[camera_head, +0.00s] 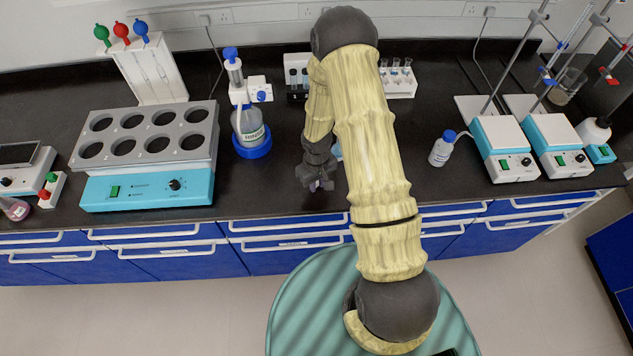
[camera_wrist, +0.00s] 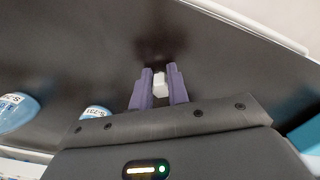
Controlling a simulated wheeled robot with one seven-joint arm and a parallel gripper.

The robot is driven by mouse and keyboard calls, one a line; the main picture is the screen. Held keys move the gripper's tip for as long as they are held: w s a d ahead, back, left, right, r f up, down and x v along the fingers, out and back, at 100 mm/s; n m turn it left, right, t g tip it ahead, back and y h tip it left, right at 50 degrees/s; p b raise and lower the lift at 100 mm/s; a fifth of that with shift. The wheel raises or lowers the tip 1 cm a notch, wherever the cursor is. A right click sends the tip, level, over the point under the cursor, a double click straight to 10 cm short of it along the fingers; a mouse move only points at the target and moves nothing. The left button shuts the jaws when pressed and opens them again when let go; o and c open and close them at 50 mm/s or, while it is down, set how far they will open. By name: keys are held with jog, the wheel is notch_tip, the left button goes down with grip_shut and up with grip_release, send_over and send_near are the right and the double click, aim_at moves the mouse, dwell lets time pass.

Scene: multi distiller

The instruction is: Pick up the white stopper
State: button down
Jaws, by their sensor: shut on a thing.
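The white stopper (camera_wrist: 160,84) shows in the wrist view as a small white piece between the two purple fingertips of my gripper (camera_wrist: 159,88). Both fingers touch its sides, and my gripper is shut on it. In the head view my gripper (camera_head: 318,184) is low over the front part of the black bench, left of my forearm. The stopper cannot be made out in the head view. From these views I cannot tell whether the stopper touches the bench top.
A blue-based bottle dispenser (camera_head: 250,130) and a multi-well heating block (camera_head: 148,150) stand to the left. A small blue-capped bottle (camera_head: 442,149) and two stirrer hotplates (camera_head: 503,150) stand to the right. A white rack of tubes (camera_head: 398,82) is behind my arm.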

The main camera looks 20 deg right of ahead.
notch_tip(320, 180, up, 10)
jog(key=shift+b, duration=0.75)
jog(key=shift+f, duration=0.1)
